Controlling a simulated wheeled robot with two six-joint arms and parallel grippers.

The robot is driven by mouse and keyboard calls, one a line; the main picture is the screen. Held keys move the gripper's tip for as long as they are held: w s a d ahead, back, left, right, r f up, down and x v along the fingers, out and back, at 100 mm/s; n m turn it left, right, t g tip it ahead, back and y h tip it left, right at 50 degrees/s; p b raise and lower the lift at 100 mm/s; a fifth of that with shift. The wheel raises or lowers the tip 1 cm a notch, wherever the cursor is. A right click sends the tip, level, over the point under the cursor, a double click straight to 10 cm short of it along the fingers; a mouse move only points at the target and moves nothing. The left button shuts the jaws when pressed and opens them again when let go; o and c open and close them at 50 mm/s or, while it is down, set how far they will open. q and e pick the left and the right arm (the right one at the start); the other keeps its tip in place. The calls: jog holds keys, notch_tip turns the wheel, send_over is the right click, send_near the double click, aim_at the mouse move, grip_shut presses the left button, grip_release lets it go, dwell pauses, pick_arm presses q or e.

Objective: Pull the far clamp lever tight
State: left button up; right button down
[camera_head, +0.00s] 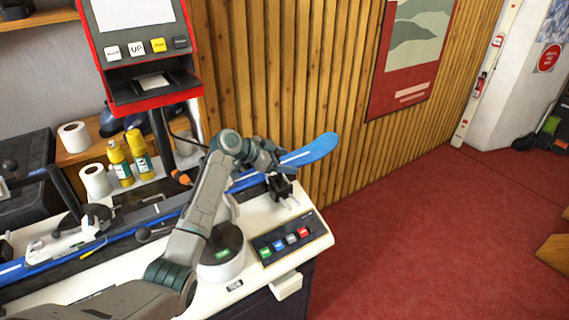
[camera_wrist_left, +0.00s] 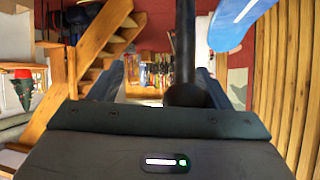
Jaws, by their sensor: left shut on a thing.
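A blue ski (camera_head: 312,151) lies along the bench, its rounded tip beyond the far end; it also shows in the left wrist view (camera_wrist_left: 240,22). The black far clamp (camera_head: 282,188) stands beside the ski near that end. My left gripper (camera_head: 272,158) is over the far clamp, shut on its lever. In the left wrist view the dark far clamp lever (camera_wrist_left: 186,45) runs upright with a round knob (camera_wrist_left: 187,95) between the fingers. My wrist hides much of this lever in the head view. My right gripper is not in view.
A button panel (camera_head: 290,238) and a round white device (camera_head: 222,262) are on the bench near my forearm. A red-framed machine (camera_head: 140,50), yellow bottles (camera_head: 138,150) and paper rolls (camera_head: 95,180) stand behind. A slatted wood wall (camera_head: 300,80) rises close behind the ski.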

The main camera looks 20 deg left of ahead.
pick_arm(q)
jog(key=shift+s+d+f, duration=0.35)
jog(key=shift+s+f, duration=0.2)
jog(key=shift+s, duration=0.05)
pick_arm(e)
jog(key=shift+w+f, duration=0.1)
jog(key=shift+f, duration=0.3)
pick_arm(q)
jog(key=shift+c, duration=0.2)
jog(key=o, duration=0.8)
jog(key=shift+s+r, duration=0.1)
jog(key=o, duration=0.3)
jog(key=shift+s+d+r, duration=0.2)
jog(key=shift+d+r, duration=0.1)
jog(key=shift+d, duration=0.05)
jog(key=shift+w+a, duration=0.15)
jog(key=shift+w, duration=0.05)
jog(key=shift+c, duration=0.6)
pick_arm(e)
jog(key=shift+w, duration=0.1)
